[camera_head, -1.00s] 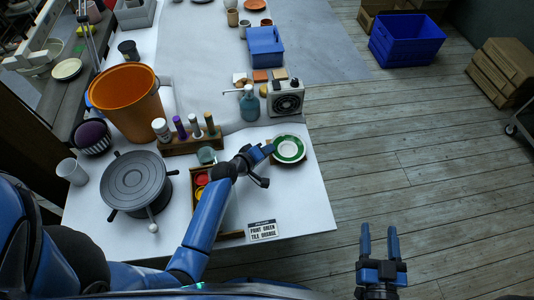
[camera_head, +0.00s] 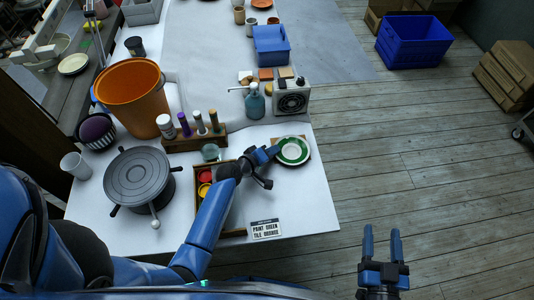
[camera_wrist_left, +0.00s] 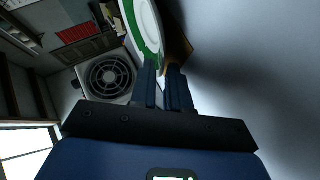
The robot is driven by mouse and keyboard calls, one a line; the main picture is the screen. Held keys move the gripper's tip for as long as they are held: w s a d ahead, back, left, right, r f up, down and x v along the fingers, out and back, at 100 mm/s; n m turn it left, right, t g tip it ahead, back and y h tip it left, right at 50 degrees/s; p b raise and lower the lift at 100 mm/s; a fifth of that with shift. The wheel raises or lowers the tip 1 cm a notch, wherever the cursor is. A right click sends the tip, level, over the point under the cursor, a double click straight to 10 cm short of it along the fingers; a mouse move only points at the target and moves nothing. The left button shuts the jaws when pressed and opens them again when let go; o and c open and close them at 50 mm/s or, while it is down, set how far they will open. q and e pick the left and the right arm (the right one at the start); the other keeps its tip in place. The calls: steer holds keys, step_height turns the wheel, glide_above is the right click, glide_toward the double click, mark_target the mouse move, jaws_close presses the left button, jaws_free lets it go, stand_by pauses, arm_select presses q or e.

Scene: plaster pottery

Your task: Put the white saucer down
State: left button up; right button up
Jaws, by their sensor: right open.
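The white saucer (camera_head: 292,151) with a green ring is at the right edge of the white table (camera_head: 290,205). My left gripper (camera_head: 268,153) is at its left rim. In the left wrist view the saucer (camera_wrist_left: 147,25) runs edge-on down to the fingertips (camera_wrist_left: 163,82), which pinch its rim. A tan board (camera_wrist_left: 178,45) lies just under the saucer; its corners also show around the saucer in the head view. Whether saucer and board touch is not clear. My right gripper (camera_head: 382,245) is open and empty over the floor.
A boxy device with a fan (camera_head: 291,96) and a teal pump bottle (camera_head: 254,103) stand behind the saucer. A wooden box of paint pots (camera_head: 205,183) and a sign (camera_head: 266,229) are nearer me. The grey turntable (camera_head: 138,177) is left. Wooden floor lies right of the table.

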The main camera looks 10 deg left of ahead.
arm_select(q)
steer(key=shift+r, duration=0.2)
steer(key=shift+s+a, duration=0.2)
steer(key=shift+s, duration=0.1)
steer(key=v, duration=1.1)
steer(key=shift+s+a+r, duration=0.1)
